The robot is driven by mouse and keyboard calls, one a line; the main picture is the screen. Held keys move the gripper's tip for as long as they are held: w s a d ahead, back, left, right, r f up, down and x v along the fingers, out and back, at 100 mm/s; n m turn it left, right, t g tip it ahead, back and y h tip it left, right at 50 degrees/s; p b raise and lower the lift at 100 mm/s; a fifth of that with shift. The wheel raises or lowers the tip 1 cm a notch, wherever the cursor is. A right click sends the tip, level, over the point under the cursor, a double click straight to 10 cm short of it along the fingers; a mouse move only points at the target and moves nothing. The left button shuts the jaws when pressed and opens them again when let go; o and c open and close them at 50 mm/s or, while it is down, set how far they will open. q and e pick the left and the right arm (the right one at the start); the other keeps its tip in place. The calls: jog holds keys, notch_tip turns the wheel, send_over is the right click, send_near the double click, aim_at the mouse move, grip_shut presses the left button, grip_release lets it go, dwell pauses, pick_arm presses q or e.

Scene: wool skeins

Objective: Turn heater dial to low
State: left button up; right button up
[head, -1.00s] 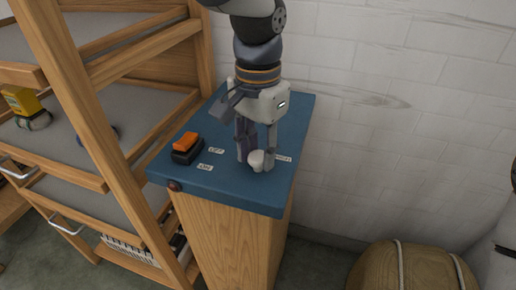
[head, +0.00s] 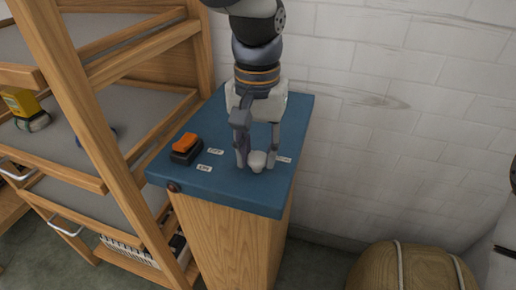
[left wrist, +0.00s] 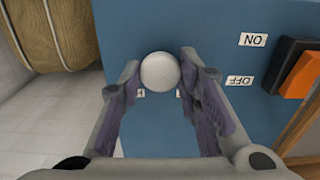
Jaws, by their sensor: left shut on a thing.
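The heater dial (head: 257,161) is a small white round knob on the blue top (head: 200,105) of a wooden cabinet. It also shows in the left wrist view (left wrist: 160,72), between the fingertips. My left gripper (head: 257,163) points down from above and is shut on the dial; in the left wrist view its fingers (left wrist: 160,75) sit on either side of it. White labels by the dial are partly hidden by the fingers and too small to read. My right gripper is not in view.
An orange and black switch (head: 186,147) stands left of the dial, with ON and OFF labels (left wrist: 253,40) beside it. A wooden shelf rack (head: 90,110) is close on the left. A white brick wall (head: 410,90) is behind. A round wooden thing (head: 425,270) sits lower right.

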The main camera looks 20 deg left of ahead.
aim_at(257, 157)
pick_arm(q)
jog(key=o, duration=1.1)
jog(key=shift+o, duration=0.2)
notch_tip(257, 157, up, 12)
